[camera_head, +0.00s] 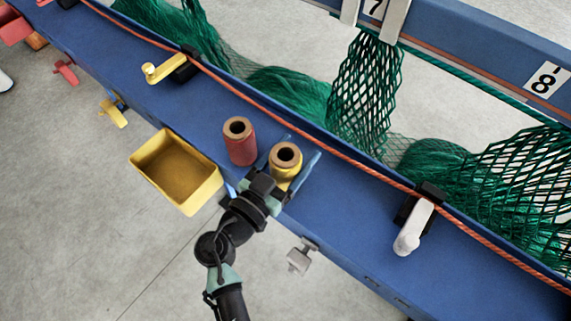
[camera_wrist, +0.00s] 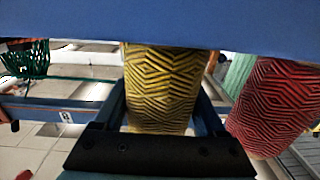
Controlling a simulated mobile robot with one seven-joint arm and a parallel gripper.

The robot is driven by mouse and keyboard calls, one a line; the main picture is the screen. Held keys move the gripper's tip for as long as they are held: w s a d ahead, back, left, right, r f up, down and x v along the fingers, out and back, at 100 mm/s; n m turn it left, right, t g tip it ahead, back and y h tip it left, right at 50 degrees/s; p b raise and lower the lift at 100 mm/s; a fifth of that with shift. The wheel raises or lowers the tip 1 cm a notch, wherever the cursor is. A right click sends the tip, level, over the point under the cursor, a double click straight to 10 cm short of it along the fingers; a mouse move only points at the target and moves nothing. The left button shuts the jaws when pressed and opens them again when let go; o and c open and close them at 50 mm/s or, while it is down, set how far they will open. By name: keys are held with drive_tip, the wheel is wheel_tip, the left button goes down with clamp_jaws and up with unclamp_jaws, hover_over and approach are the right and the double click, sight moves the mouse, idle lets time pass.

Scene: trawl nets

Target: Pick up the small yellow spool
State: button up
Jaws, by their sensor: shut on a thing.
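The small yellow spool (camera_head: 283,172) stands on the blue bench in the head view, with a brown top ring and a dark centre hole. In the wrist view the yellow spool (camera_wrist: 162,88) shows a dark zigzag pattern and sits between the fingers. My gripper (camera_head: 292,166) has one blue finger on each side of it and is shut on it. In the wrist view my gripper (camera_wrist: 163,105) hides the end of the spool nearest the palm. I cannot tell whether the spool is clear of the bench.
A red spool (camera_head: 240,143) stands close beside the yellow one on the left; it also shows in the wrist view (camera_wrist: 275,108). A yellow bin (camera_head: 207,188) hangs at the bench's near edge. An orange rope (camera_head: 330,148) and green nets (camera_head: 365,90) run behind.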

drive_tip(key=c, duration=0.4)
wheel_tip(320, 180, up, 10)
drive_tip(key=shift+r, duration=0.1)
idle(0.5)
drive_tip(key=shift+r+p, duration=1.65)
drive_tip(key=shift+r, duration=0.8)
